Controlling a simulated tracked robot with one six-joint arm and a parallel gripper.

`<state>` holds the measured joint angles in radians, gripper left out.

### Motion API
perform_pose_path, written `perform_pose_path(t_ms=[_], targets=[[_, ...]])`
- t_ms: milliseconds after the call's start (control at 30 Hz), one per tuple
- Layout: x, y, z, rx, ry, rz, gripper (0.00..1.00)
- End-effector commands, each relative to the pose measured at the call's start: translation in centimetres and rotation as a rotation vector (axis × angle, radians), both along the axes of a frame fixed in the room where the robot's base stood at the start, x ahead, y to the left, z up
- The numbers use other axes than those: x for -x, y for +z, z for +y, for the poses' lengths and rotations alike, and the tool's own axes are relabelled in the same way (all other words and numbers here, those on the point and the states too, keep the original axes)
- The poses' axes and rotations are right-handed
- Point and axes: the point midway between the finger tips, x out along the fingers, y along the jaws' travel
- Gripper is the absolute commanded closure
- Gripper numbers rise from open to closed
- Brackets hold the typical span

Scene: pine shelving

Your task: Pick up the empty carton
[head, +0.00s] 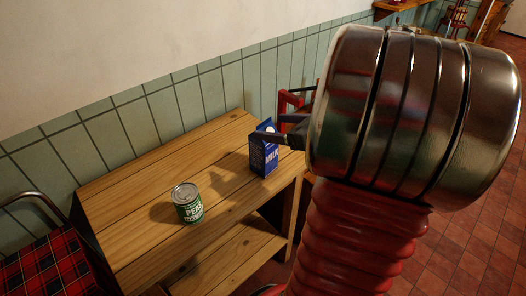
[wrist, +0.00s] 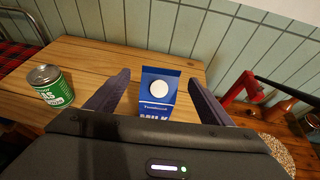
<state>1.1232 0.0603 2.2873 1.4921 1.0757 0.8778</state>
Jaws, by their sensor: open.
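The carton is a small blue milk carton (head: 264,152) with a white round cap and the word MILK. It stands upright near the right end of the pine shelf's top board (head: 135,172). My gripper (head: 290,131) reaches in from the right at the carton's upper part, and its fingers hide some of it. In the wrist view the carton (wrist: 158,92) stands between the two dark fingers of my gripper (wrist: 158,97), with a gap visible on each side. The jaws are open. The carton's lower part is hidden behind the gripper body in that view.
A green can of peas (head: 188,203) stands left of the carton, and also shows left of the fingers in the wrist view (wrist: 50,86). A tiled wall (head: 170,107) runs behind. A plaid seat (head: 50,270) is at left.

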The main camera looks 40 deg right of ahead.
Motion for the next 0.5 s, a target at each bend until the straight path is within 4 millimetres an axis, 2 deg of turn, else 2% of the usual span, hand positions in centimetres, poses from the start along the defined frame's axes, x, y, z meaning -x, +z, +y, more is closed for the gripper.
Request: perform_pose_path(t_ms=[400,500], targets=[[-4.2,-1.6,0.5,0.0,0.004,0.001,0.25],[-4.6,-1.8,0.5,0.0,0.001,0.001,0.25]])
